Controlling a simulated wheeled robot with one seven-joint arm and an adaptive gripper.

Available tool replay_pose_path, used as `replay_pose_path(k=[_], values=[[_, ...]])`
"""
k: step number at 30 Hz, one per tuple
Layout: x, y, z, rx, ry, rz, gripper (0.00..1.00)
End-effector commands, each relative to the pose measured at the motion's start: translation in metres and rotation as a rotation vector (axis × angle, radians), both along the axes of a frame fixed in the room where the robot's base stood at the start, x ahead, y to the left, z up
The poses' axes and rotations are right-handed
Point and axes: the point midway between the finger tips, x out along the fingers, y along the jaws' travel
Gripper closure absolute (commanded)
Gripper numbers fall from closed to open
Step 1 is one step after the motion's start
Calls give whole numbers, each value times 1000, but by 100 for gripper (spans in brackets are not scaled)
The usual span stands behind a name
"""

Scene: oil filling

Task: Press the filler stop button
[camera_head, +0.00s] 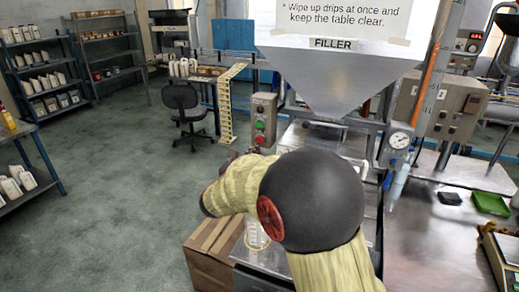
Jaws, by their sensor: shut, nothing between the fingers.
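A grey control box (264,104) stands on the filler's left side, left of the hopper. It carries a green button (260,125) and a red button (260,139) below it; a small label or lamp sits higher up, too small to read. My gripper (255,150) shows only as a small dark shape just below the red button, mostly hidden behind my arm. It looks shut and empty. I cannot tell whether it touches the box or the button. The filler's hopper (335,80) bears a FILLER label and a notice.
A pressure gauge (399,140) and a second control box (448,108) are right of the hopper. A cardboard box (208,255) stands at the lower left of the machine. A steel table (430,240) holds a green tray (490,203). Open floor lies to the left.

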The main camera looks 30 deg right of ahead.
Motion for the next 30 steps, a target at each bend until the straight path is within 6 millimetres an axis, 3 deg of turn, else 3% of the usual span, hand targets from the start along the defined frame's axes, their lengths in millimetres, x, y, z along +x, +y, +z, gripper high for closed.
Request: replay_pose_path(k=[3,12,30], values=[[-19,25,2,0,1,5,100],[-53,64,1,-1,1,4,100],[-62,73,0,-1,1,1,100]])
